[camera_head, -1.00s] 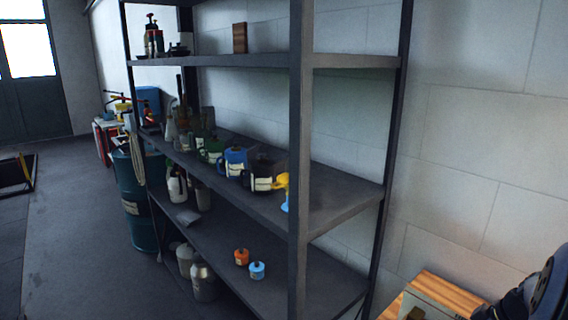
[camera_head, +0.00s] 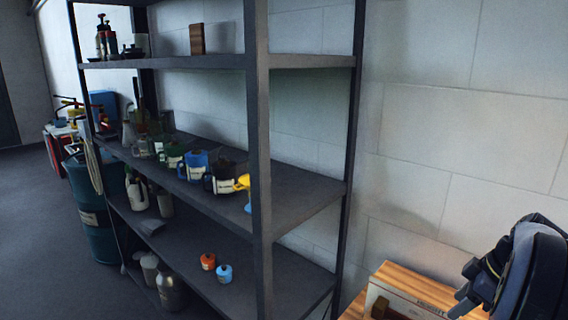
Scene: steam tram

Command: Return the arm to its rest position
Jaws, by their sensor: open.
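My gripper (camera_head: 466,288) shows at the lower right edge of the view, at the end of my dark arm. Its two dark fingertips point left and stand apart, with nothing seen between them. The rest of my arm is cut off by the right edge.
A dark metal shelf rack (camera_head: 260,150) fills the middle. It holds a blue mug (camera_head: 195,165), a yellow item (camera_head: 242,182), an orange pot (camera_head: 208,261) and a light blue pot (camera_head: 224,273). A teal drum (camera_head: 97,225) stands left. Floor at far left is clear.

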